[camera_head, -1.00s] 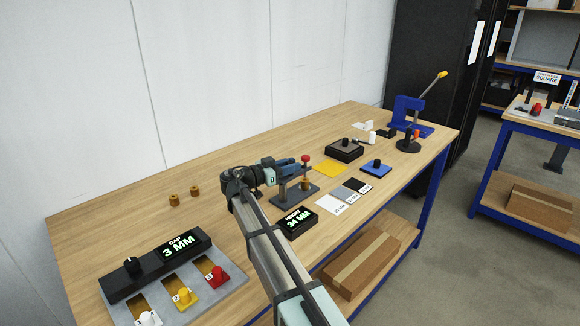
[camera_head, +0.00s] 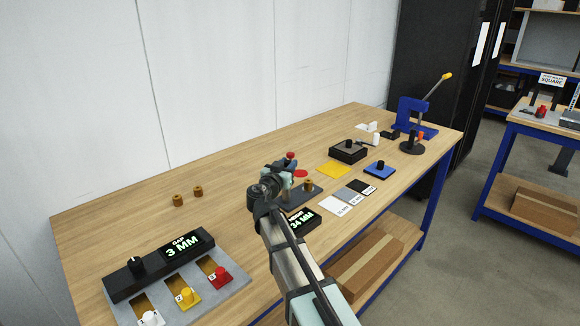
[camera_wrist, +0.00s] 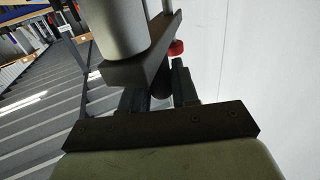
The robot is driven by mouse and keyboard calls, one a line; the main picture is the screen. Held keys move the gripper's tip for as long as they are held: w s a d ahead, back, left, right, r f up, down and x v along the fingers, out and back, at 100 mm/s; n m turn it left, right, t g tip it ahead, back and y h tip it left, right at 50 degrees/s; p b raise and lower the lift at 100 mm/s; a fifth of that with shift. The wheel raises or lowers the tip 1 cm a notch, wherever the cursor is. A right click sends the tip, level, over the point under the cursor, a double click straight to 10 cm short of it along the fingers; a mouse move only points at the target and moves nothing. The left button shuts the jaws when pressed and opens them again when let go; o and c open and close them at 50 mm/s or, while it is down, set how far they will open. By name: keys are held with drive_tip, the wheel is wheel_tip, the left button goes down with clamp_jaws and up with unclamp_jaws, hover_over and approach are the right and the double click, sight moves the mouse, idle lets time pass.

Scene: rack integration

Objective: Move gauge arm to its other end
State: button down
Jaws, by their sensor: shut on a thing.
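The height gauge's dark base (camera_head: 311,193) stands on the bench at mid-picture in the head view. A brass part (camera_head: 308,186) is on it. My gripper (camera_head: 284,180) is at the gauge, behind my own wrist, and its fingers are largely hidden there. A red knob (camera_head: 290,155) shows just above my gripper. In the wrist view my gripper (camera_wrist: 158,92) is shut on a dark piece of the gauge arm (camera_wrist: 140,66). The arm runs beside a grey cylinder (camera_wrist: 120,28), and a red knob (camera_wrist: 176,48) is close to one finger. The gauge's display (camera_head: 301,221) reads 34 mm.
A gap panel (camera_head: 160,265) with white, yellow and red knobs lies at front left. Two brass parts (camera_head: 178,200) stand behind it. Coloured plates (camera_head: 335,171), a black block (camera_head: 348,152) and a blue press (camera_head: 412,115) are to the right.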

drive_tip(key=n+y, duration=0.2)
drive_tip(key=y, duration=0.2)
drive_tip(key=a+n+t+y, duration=0.1)
drive_tip(key=n+y, duration=0.2)
drive_tip(key=shift+a+y, duration=0.2)
drive_tip(key=shift+y, duration=0.2)
drive_tip(key=shift+a+r+n+y, duration=0.1)
drive_tip(key=shift+a+n+y, duration=0.1)
drive_tip(key=shift+n+y, duration=0.45)
drive_tip(key=c, duration=1)
unclamp_jaws()
drive_tip(key=shift+s, duration=0.1)
wheel_tip(320, 180, up, 10)
